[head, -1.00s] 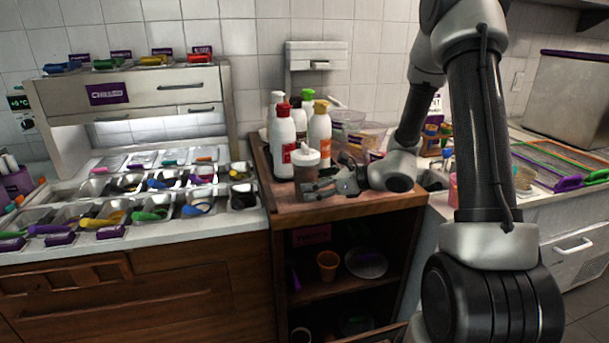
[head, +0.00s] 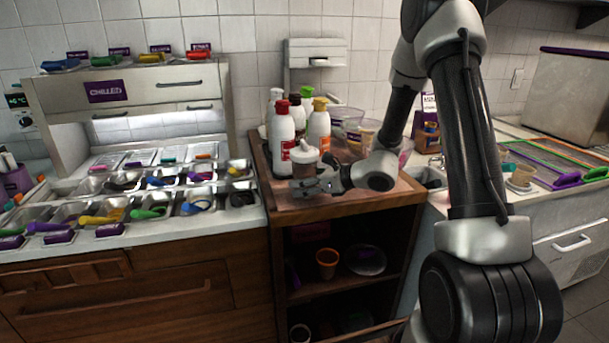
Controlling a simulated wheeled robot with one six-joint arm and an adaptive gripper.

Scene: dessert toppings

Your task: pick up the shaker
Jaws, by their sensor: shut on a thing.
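The shaker (head: 304,157) is a small jar with a whitish lid and a brownish body. It stands near the front left of the wooden cabinet top (head: 345,208), in front of the sauce bottles. My gripper (head: 306,184) comes in from the right, low over the wooden top, with its fingers around the shaker's lower part. It is shut on the shaker. The fingers hide the shaker's base, so I cannot tell whether it touches the wood.
Sauce bottles with red (head: 283,140) and green caps stand close behind the shaker. Clear tubs (head: 348,117) are behind my wrist. A topping counter with metal pans (head: 150,200) lies left. Open shelves below hold an orange cup (head: 327,262).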

